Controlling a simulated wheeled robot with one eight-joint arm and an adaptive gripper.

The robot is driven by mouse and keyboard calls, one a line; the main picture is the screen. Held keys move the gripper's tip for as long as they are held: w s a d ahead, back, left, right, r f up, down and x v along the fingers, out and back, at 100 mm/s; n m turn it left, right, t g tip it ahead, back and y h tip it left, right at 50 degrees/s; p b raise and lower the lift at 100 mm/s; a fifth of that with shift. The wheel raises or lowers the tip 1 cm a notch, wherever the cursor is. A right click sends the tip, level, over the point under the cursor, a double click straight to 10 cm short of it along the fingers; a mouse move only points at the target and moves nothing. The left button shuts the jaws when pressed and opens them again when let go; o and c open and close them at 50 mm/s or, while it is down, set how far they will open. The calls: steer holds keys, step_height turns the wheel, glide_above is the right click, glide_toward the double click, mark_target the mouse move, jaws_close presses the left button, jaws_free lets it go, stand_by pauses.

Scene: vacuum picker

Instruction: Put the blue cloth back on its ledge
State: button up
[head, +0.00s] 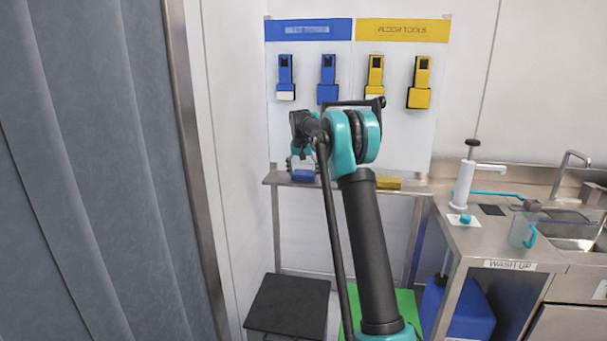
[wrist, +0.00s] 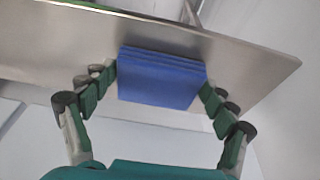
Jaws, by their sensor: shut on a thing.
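The blue cloth (head: 303,176) is a folded, block-like pad at the left part of the steel ledge in the head view. It also shows in the wrist view (wrist: 160,80), between the two green-padded fingers. My gripper (wrist: 159,88) is shut on the cloth, one finger at each side. In the head view my gripper (head: 302,166) is at the ledge, partly hidden by my arm. The ledge (head: 345,185) runs below the tool board, and its metal surface (wrist: 60,42) fills the background behind the cloth in the wrist view. I cannot tell whether the cloth touches the ledge.
A yellow cloth (head: 388,182) lies farther right on the ledge. Blue and yellow tool holders hang on the board (head: 390,135) above. A grey curtain (head: 85,170) stands at left. The sink counter (head: 490,240) with a white pump (head: 466,184) stands at right.

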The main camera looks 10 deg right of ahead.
steer(key=o, duration=1.1)
steer(key=shift+f, duration=0.1)
steer(key=shift+c, duration=0.2)
steer(key=v, duration=1.2)
steer(key=s+d+f+n, duration=0.1)
steer(key=s+f, duration=0.8)
steer(key=s, duration=0.8)
steer(key=s+d+f+n+t, duration=0.1)
steer(key=s+f, duration=0.8)
steer(key=s, duration=0.9)
steer(key=s+d+f+n+y, duration=0.1)
steer(key=s+d+f, duration=0.2)
steer(key=s+f, duration=0.6)
steer(key=s, duration=0.8)
steer(key=shift+s+n, duration=0.3)
